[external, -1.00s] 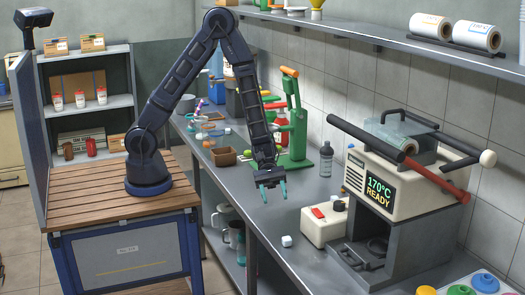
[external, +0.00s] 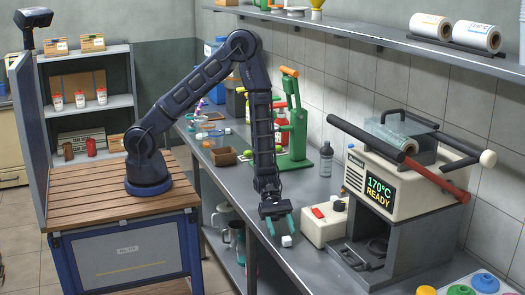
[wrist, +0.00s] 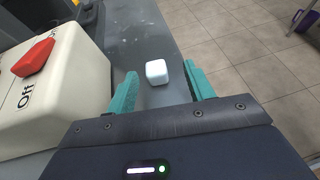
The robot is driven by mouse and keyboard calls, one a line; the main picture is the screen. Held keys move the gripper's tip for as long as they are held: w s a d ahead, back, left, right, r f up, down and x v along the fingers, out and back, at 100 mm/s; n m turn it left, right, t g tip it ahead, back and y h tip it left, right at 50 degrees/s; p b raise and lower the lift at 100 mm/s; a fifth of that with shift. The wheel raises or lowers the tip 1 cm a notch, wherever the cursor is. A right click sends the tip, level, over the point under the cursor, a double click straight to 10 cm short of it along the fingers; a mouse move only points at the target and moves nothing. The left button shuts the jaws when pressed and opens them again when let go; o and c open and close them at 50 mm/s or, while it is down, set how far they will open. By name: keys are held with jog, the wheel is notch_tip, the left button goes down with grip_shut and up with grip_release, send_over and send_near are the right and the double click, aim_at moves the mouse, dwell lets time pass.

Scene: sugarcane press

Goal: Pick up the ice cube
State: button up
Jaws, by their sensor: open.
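The ice cube (external: 286,241) is a small white block on the grey metal counter, near its front edge. In the wrist view the ice cube (wrist: 157,72) lies ahead of my gripper, in line with the gap between the two teal fingers. My gripper (external: 281,225) is open and empty, pointing down just above and beside the cube. In the wrist view my gripper (wrist: 163,92) shows one finger on each side of the gap. I cannot tell exactly how high the fingertips are above the counter.
A cream switch box (external: 322,228) with a red switch (wrist: 35,57) stands close beside the cube. The sealing machine (external: 400,190) is to the right. A dark bottle (external: 326,160) and the green press (external: 294,135) stand farther back. The counter's front edge is near.

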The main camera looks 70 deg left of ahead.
aim_at(287, 239)
jog(key=shift+w+x, duration=0.2)
jog(key=shift+x, duration=1.05)
jog(key=shift+w+x, duration=0.2)
jog(key=shift+x, duration=1.1)
jog(key=shift+f, duration=0.2)
jog(key=c, duration=1)
jog(key=shift+c, duration=0.2)
jog(key=shift+r, duration=0.1)
notch_tip(287, 239, up, 20)
